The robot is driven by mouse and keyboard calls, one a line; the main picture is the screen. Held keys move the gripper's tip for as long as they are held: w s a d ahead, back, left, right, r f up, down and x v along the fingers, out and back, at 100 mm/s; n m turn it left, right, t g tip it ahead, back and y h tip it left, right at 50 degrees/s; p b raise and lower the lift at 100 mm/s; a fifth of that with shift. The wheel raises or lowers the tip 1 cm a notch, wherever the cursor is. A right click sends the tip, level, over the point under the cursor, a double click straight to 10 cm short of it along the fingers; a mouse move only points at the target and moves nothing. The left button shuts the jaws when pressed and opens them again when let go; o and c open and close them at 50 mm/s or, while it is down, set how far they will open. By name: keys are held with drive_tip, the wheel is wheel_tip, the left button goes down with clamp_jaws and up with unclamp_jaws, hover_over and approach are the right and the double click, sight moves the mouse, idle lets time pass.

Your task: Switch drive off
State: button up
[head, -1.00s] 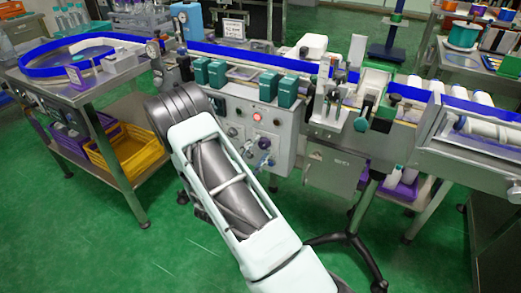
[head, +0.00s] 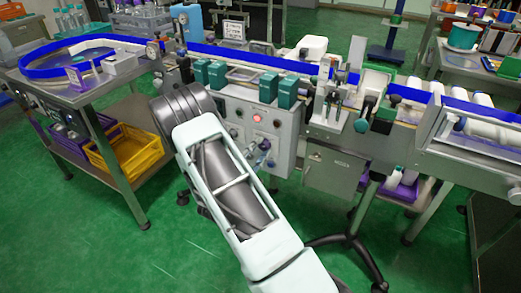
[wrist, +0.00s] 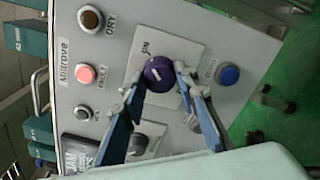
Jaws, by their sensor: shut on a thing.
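In the wrist view a round purple knob (wrist: 158,73) with a short white mark sits on a pale square plate (wrist: 186,52) on the grey control panel. The plate carries a small label that seems to read "ON". My gripper (wrist: 160,77) has its two blue fingers on either side of the knob and is shut on it. In the head view the grey panel (head: 283,155) is on the front of the machine.
In the wrist view a blue button (wrist: 228,74), a lit pink-red lamp (wrist: 85,74), a brown button (wrist: 91,19) and a black knob (wrist: 138,143) are near. In the head view a side table (head: 85,95) stands left and a conveyor (head: 262,57) runs above the panel.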

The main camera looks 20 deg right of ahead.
drive_tip(key=shift+n, duration=0.3)
drive_tip(key=n+p, duration=0.1)
drive_tip(key=n, duration=0.2)
drive_tip(key=shift+a+n, duration=0.1)
drive_tip(key=shift+n, duration=0.2)
drive_tip(key=n+p, duration=0.2)
drive_tip(key=n, duration=0.2)
drive_tip(key=shift+r+n, duration=0.1)
drive_tip(key=shift+n, duration=0.2)
drive_tip(key=n+p, duration=0.2)
drive_tip(key=n, duration=0.3)
drive_tip(key=shift+n+p, duration=0.9)
drive_tip(key=shift+n, duration=1.1)
drive_tip(key=o, duration=1.1)
drive_tip(key=shift+o, duration=0.2)
